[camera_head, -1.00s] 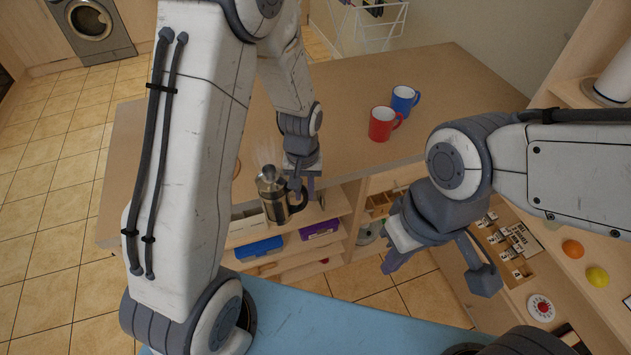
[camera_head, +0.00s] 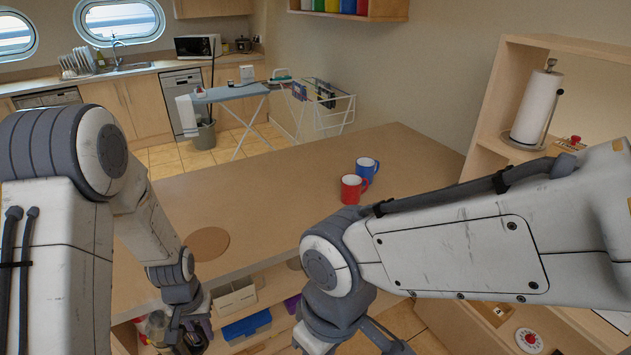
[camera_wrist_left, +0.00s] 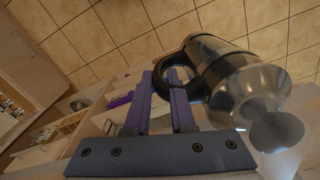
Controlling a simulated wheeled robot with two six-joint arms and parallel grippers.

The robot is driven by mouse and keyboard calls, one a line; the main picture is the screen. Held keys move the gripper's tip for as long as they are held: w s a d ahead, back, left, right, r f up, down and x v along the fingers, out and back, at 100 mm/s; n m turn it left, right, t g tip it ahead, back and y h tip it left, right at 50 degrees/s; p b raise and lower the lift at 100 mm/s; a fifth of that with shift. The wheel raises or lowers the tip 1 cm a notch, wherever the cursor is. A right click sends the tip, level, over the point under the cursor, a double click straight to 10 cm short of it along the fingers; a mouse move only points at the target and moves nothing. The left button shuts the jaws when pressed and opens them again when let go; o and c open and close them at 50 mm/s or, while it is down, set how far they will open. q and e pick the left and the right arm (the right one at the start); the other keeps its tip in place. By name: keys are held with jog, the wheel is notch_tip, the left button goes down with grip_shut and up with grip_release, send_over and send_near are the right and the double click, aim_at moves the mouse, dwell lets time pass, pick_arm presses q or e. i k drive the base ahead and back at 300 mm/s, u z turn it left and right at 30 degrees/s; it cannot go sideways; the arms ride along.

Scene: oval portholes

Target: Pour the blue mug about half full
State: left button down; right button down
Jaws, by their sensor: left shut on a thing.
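The blue mug (camera_head: 367,169) stands upright on the wooden counter, just behind and right of the red mug (camera_head: 352,188). Its inside cannot be made out. My left gripper (camera_head: 196,335) is low at the counter's near side, shut on the handle of a glass and metal coffee press (camera_head: 157,328). The left wrist view shows the press (camera_wrist_left: 232,75) with its black handle between the purple fingers (camera_wrist_left: 160,100). The mugs are well away from it, to the right and farther back. My right gripper (camera_head: 350,343) is partly cut off, with one finger spread wide and nothing seen in it.
Shelves below hold a white box (camera_head: 235,297) and a blue box (camera_head: 247,325). A paper towel roll (camera_head: 537,108) stands on the right shelf unit.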

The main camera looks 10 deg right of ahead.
aim_at(368, 171)
jog(key=u, duration=0.95)
jog(key=k, duration=0.8)
jog(key=z, duration=1.25)
jog(key=i, duration=0.5)
jog(key=z, duration=0.05)
